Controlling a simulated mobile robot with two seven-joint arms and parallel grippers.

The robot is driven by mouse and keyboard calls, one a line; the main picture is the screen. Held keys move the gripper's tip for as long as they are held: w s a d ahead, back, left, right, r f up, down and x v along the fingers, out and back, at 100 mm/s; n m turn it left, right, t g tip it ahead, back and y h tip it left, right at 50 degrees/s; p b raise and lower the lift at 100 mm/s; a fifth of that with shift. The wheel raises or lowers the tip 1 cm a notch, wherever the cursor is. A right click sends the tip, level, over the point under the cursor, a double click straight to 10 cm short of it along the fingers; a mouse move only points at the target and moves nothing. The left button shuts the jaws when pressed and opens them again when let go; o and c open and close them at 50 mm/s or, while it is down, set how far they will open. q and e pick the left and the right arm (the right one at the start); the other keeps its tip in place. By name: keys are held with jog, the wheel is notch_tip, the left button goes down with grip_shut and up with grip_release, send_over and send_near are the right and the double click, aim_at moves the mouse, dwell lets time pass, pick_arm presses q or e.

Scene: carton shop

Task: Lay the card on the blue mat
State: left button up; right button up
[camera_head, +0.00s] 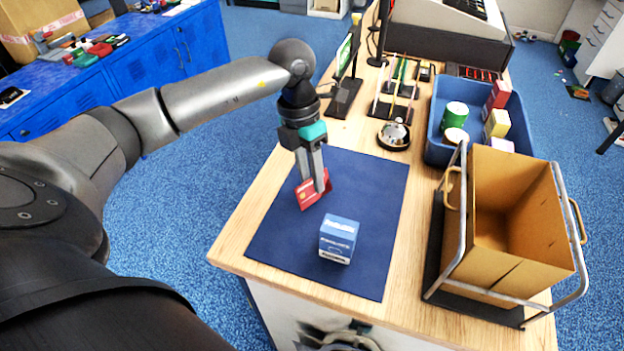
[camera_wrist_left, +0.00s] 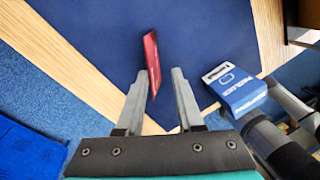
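The card is a red card (camera_head: 308,196) at the upper left part of the blue mat (camera_head: 375,188). It looks tilted up on an edge; whether it touches the mat is hard to tell. My left gripper (camera_head: 318,188) points down over the mat, with its fingers at the card and partly covering it. In the left wrist view the fingers (camera_wrist_left: 163,78) stand apart with a clear gap. The card shows there as a narrow red strip (camera_wrist_left: 152,58) beside the left finger, and the mat (camera_wrist_left: 205,40) lies beyond.
A blue and white box (camera_head: 339,238) stands on the mat near the card. To the right are an open carton (camera_head: 515,225) in a metal frame and a blue bin (camera_head: 435,128) with small goods. A bell (camera_head: 393,134) stands behind the mat. The mat's front left is clear.

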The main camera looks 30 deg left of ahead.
pick_arm(q)
notch_tip(320, 180, up, 13)
jog(key=a, duration=0.2)
jog(key=shift+w+a+p, duration=0.3)
jog(key=shift+w+p, duration=0.05)
jog(key=shift+p, duration=0.1)
